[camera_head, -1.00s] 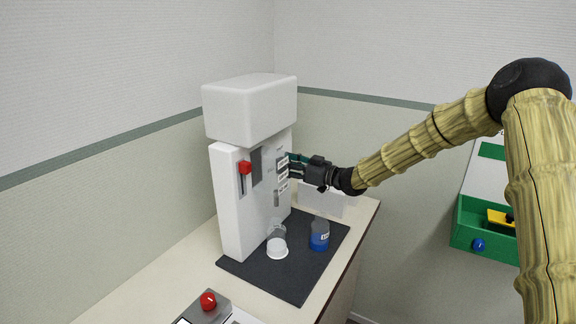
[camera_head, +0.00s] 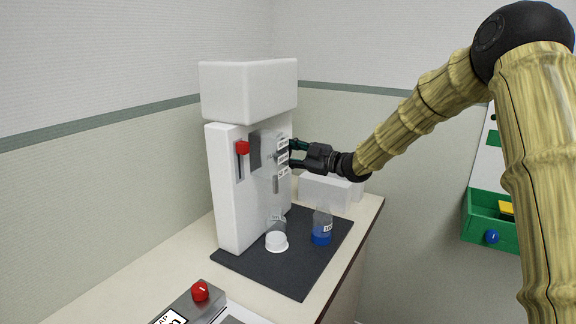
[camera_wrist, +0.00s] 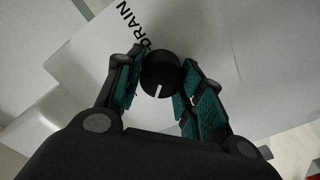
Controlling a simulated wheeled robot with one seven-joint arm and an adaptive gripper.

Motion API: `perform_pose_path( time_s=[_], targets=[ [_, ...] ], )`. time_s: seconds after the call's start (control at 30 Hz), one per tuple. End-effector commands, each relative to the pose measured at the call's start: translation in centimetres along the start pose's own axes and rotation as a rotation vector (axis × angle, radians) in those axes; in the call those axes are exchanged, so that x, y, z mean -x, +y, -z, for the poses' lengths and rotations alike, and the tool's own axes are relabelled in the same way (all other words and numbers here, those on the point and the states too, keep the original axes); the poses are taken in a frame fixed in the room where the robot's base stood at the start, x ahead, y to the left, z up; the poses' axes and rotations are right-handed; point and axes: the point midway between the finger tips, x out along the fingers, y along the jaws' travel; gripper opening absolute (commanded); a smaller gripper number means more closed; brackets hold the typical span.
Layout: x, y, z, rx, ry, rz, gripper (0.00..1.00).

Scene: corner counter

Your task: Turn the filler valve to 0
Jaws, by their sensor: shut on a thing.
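The white filler machine (camera_head: 232,215) stands on the counter. Its labelled panel faces my gripper (camera_head: 290,152), which is at the panel's right side. In the wrist view the valve is a round black knob (camera_wrist: 160,72) with a white mark pointing toward the bottom of the picture. My gripper's teal-padded fingers (camera_wrist: 158,80) are closed around the knob, one on each side. The word DRAIN is printed beyond the knob; no 0 is readable. In the head view the knob is hidden by the fingers.
A clear vessel with a white base (camera_head: 276,242) and a blue-filled bottle (camera_head: 322,237) stand on the dark mat (camera_head: 285,279) below the gripper. A red button (camera_head: 201,291) is on a grey box in front. White blocks (camera_head: 325,194) stand behind.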

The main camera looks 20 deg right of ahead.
Motion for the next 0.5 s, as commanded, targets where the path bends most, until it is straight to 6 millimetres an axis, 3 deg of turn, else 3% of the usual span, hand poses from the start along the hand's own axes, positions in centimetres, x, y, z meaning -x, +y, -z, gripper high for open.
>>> perform_pose_path(
  time_s=[0.5],
  targets=[
    [-0.06, -0.57, -0.45, 0.487, 0.0, -0.001, 0.14]
  ],
)
